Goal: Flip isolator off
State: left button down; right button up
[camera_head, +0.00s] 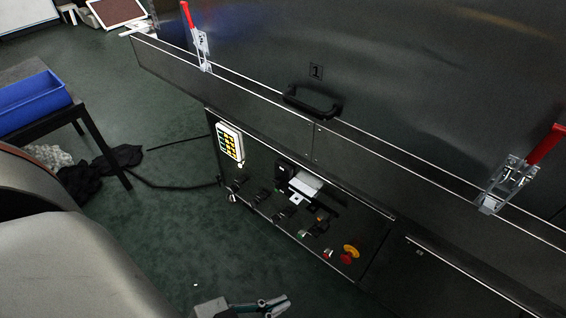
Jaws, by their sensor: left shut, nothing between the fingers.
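A dark control panel (262,206) is set in the lower front of the dryer. Near its right end is a yellow-and-red control (351,250), with a smaller red button (327,254) just left of it. Which one is the isolator, and its position, I cannot tell at this size. My left gripper (284,300) shows at the bottom edge, below and left of these controls and apart from the panel. It is shut and empty. My right gripper is not in view.
A white keypad (230,141) and several dark knobs sit on the panel. Above are a black handle (313,102) and red-handled clamps (197,42) along a ledge. A blue bin (32,100) stands on a table at left. Green floor (180,235) before the panel is clear.

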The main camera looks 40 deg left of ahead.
aim_at(278, 180)
jog(key=i+j+u, duration=0.15)
jog(key=i+u, duration=0.15)
jog(key=u, duration=0.15)
jog(key=i+j+u, duration=0.1)
jog(key=i+u, duration=0.2)
jog(key=u, duration=0.2)
